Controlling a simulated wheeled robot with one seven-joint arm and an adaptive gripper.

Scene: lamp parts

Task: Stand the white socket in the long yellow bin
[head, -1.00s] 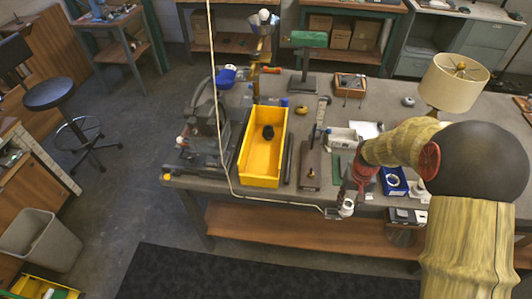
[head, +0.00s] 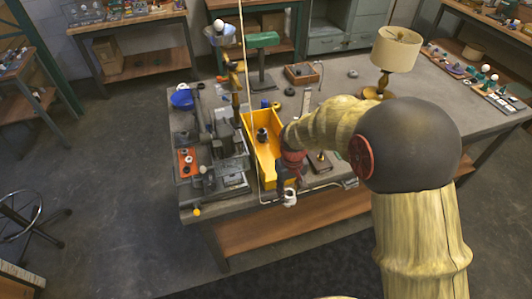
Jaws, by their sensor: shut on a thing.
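The white socket (head: 290,199) hangs at the tip of my gripper (head: 286,186), near the front edge of the workbench. My gripper is shut on it, though the fingers are small and dark here. The long yellow bin (head: 251,122) stands on the bench, just behind and left of my gripper. The white socket is outside the bin.
A dark grey machine (head: 222,150) stands close along the bin's left side. A lamp (head: 396,50) and a green-topped stand (head: 262,42) are farther back. The right of the bench is mostly clear.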

